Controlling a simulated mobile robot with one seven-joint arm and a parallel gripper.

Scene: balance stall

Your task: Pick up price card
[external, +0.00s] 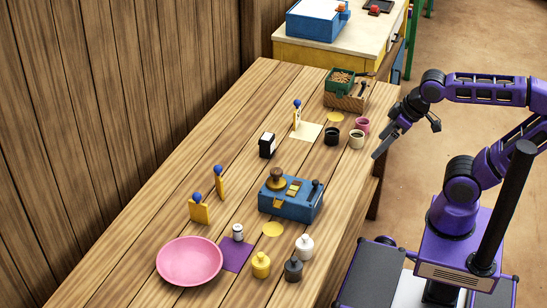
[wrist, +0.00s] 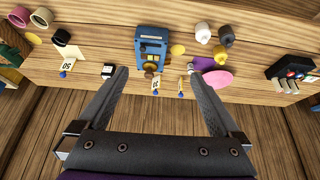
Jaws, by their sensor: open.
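Several small upright cards topped with blue balls stand on the wooden table. One pale card (external: 297,116) is beside a cream sheet; it reads as 50 in the wrist view (wrist: 68,52). Two yellowish ones, a narrow card (external: 220,185) and a wider card (external: 199,211), stand left of the blue scale. In the wrist view, a card marked 20 (wrist: 156,83) and another card (wrist: 181,84) show between the fingers. I cannot tell which is the task's price card. My gripper (wrist: 158,74) is open and empty, off the table's right edge in the external view (external: 398,128).
A blue scale (external: 291,205) stands mid-table, with a black-and-white block (external: 267,146) behind it. A pink plate (external: 189,262), a purple mat (external: 236,257) and lidded pots (external: 293,268) are in front. Cups (external: 332,136) and a crate (external: 345,101) are farther back. A plank wall borders the left.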

